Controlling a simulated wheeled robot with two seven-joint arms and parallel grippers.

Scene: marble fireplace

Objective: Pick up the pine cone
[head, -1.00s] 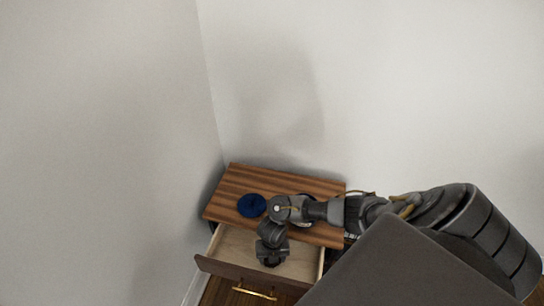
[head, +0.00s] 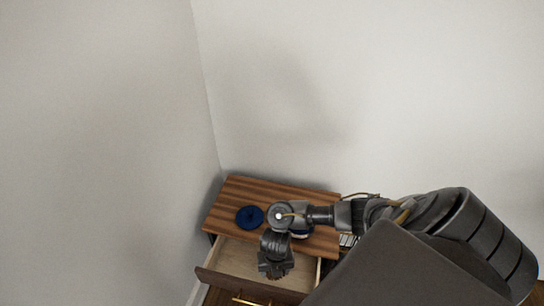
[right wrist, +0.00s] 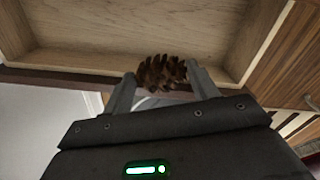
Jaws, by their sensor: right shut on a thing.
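The brown pine cone (right wrist: 161,73) is between the two fingers of my right gripper (right wrist: 160,78) in the right wrist view, and the gripper is shut on it. In the head view my right gripper (head: 275,268) is above the open drawer (head: 237,257), and the pine cone is hidden beneath the wrist. The drawer's pale wooden inside (right wrist: 150,45) shows behind the cone in the wrist view and looks empty. My left gripper is in neither view.
The drawer belongs to a small striped wooden cabinet (head: 245,190) in the wall corner. A dark blue round object (head: 249,217) lies on its top, left of my arm. Grey walls stand close behind and to the left.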

